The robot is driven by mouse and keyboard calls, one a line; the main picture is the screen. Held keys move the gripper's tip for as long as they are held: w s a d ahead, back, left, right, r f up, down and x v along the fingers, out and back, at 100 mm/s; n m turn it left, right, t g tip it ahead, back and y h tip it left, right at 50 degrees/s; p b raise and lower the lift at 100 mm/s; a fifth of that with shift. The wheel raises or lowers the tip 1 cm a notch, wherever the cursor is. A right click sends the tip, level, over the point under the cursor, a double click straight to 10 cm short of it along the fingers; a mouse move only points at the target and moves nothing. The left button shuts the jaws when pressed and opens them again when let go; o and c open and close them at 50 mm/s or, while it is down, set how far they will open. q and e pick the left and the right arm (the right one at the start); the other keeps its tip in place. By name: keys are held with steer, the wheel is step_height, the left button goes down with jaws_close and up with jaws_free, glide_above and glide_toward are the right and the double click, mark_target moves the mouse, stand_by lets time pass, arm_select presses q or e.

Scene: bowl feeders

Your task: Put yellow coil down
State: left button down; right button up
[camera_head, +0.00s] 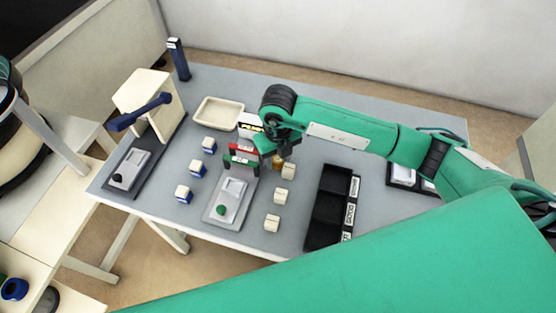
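My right gripper (272,155) hangs over the middle of the grey table, pointing down. A small yellow-brown piece (278,162), which may be the yellow coil, shows right beside the fingertips. The arm and wrist partly cover it, and I cannot tell whether the fingers hold it or whether it rests on the table. Just left of the gripper is a small fixture with red and green parts (240,156), behind a grey plate with a green knob (229,200). My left gripper is not in view.
White-and-blue blocks (197,168) stand left of the plate; cream blocks (274,206) stand right of it. A black divided bin (327,207), a cream tray (218,112) and a cream press with a blue lever (147,98) share the table (385,215). Free surface lies right of the bin.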

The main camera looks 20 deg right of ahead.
steer(key=shift+f, duration=0.1)
steer(key=shift+c, duration=0.2)
steer(key=c, duration=0.7)
steer(key=shift+c, duration=0.5)
